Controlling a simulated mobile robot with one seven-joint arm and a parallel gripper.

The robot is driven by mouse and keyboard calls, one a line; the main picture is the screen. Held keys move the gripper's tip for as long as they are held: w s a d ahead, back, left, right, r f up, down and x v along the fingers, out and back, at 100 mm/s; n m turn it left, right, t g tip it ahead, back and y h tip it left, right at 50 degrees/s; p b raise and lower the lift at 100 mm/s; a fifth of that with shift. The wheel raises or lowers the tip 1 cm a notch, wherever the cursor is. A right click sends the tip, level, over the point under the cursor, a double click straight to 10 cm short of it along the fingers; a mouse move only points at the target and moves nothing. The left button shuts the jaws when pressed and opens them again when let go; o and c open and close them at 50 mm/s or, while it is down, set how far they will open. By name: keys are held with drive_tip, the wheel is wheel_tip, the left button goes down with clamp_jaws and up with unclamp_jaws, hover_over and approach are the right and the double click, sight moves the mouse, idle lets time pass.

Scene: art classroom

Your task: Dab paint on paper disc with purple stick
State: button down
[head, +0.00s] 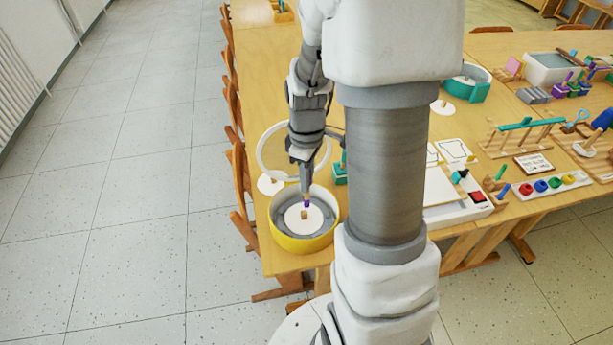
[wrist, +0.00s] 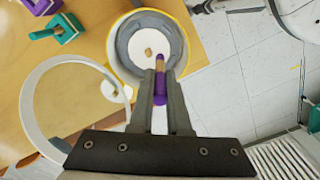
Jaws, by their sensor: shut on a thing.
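My gripper (head: 304,181) is shut on a purple stick with a tan band, and points down over a yellow bowl-like tub (head: 302,250) near the table's corner. The purple stick (wrist: 160,88) shows between the fingers in the wrist view, its purple tip toward the paper disc. The white paper disc (head: 313,224) lies inside the grey interior of the tub, with a small tan knob (wrist: 148,52) at its middle. The stick's tip is close to the disc, beside the knob. I cannot tell whether it touches. No paint mark is clearly visible on the disc.
A clear round lid-like ring (head: 270,150) and another white disc (head: 271,186) lie beside the tub. A teal block (head: 340,178) stands close to the right. Paint pots (head: 541,186) and wooden racks fill the right table. Chairs (head: 241,180) line the left edge.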

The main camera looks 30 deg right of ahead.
sight(306, 205)
drive_tip(key=shift+f+b, duration=3.25)
drive_tip(key=shift+f, duration=1.2)
drive_tip(key=shift+f+b, duration=0.35)
drive_tip(key=shift+f, duration=0.1)
drive_tip(key=shift+r, duration=0.15)
wheel_tip(306, 205, up, 10)
drive_tip(key=p, duration=0.8)
